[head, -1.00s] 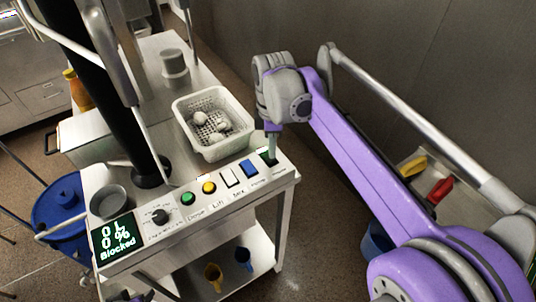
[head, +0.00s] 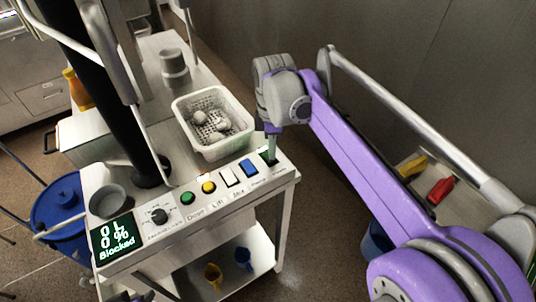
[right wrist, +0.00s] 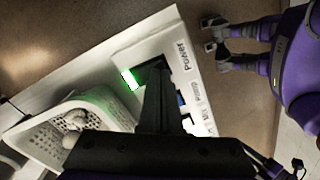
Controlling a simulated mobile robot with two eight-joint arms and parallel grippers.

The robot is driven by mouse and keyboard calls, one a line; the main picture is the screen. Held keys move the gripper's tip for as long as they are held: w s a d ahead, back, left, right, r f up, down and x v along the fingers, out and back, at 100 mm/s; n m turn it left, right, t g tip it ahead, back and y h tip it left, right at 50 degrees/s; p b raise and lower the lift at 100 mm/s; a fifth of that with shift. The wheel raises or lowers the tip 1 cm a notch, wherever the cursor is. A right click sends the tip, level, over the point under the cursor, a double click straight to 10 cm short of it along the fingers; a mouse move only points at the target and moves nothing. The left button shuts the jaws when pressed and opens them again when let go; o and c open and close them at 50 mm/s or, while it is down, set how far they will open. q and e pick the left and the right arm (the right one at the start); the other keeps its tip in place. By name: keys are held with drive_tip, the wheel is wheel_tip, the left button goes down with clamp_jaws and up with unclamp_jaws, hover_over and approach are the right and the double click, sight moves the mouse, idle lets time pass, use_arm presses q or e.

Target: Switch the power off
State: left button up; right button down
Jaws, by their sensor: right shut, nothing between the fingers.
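The power switch (right wrist: 130,79) shows a lit green part beside the "Power" label in the right wrist view. In the head view it is the dark switch (head: 267,158) at the right end of the control panel (head: 190,213). My right gripper (head: 272,155) is shut and empty, pointing down at the switch. Its dark fingers (right wrist: 155,95) cover part of the switch, and I cannot tell whether they touch it. My left gripper (right wrist: 208,35) shows in the right wrist view with its fingers apart, away from the panel.
A white perforated basket (head: 182,121) with pale lumps stands close behind the switch. Blue (head: 249,168), white, yellow and green controls, a knob (head: 159,215) and a "Blocked" display (head: 114,236) lie to the left. A black column (head: 110,90) rises behind the panel.

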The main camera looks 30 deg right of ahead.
use_arm(q)
drive_tip(key=shift+s+f+b, duration=0.1)
drive_tip(key=shift+f+b, duration=0.2)
drive_tip(key=shift+f, duration=0.1)
use_arm(e)
drive_tip(key=shift+f, duration=0.55)
drive_tip(key=shift+r+p, duration=1.75)
drive_tip(key=shift+r, duration=1.15)
use_arm(q)
wheel_tip(320, 180, up, 6)
drive_tip(key=w+p, duration=0.1)
drive_tip(key=w, duration=0.1)
drive_tip(key=shift+w+r, duration=0.2)
drive_tip(key=shift+w, duration=0.05)
use_arm(e)
wheel_tip(320, 180, up, 2)
drive_tip(key=shift+w+r, duration=0.1)
use_arm(q)
drive_tip(key=shift+s, duration=0.1)
